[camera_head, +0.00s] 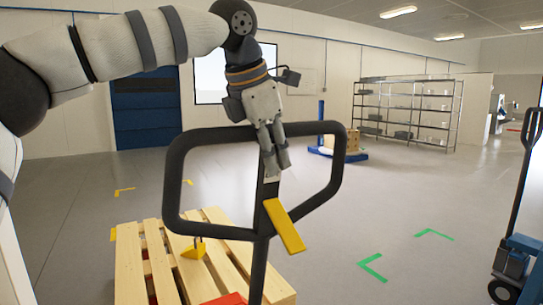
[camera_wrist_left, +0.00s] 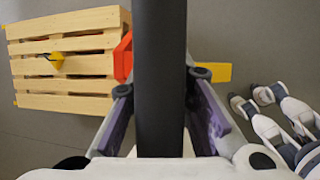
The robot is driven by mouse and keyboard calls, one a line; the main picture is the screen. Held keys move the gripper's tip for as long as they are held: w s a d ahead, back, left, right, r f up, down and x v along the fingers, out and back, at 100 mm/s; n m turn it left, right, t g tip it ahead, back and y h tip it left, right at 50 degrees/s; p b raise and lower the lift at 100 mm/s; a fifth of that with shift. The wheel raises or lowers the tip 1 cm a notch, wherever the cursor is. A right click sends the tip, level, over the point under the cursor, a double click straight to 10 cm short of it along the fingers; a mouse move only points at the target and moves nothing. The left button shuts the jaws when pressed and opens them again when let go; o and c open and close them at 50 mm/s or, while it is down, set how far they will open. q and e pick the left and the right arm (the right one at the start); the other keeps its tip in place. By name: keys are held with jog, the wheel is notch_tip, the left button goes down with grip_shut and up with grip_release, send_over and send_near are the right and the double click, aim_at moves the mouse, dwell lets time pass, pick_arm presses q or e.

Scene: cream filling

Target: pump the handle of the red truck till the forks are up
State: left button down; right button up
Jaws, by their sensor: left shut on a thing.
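The red truck shows mainly by its black loop handle (camera_head: 338,165), standing upright in front of me. A yellow lever (camera_head: 284,226) sits on its shaft. A bit of the truck's red body (camera_head: 228,299) shows at the bottom edge; it also shows in the left wrist view (camera_wrist_left: 122,58). My left gripper (camera_head: 273,155) is shut on the handle, coming from above at its top bar. In the left wrist view the black handle bar (camera_wrist_left: 160,80) runs between the two fingers. My right gripper is not seen.
A wooden pallet (camera_head: 130,268) with a small yellow piece (camera_head: 194,249) on it lies at the lower left. A blue truck (camera_head: 517,258) with a black handle stands at the right edge. Green floor marks (camera_head: 373,268) lie on open floor; shelves (camera_head: 408,110) stand at the back.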

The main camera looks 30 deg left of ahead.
pick_arm(q)
jog(key=shift+f, duration=0.25)
jog(key=c, duration=1.4)
grip_release()
jog(key=shift+d, duration=0.1)
jog(key=shift+o, duration=0.2)
jog(key=shift+r, duration=0.1)
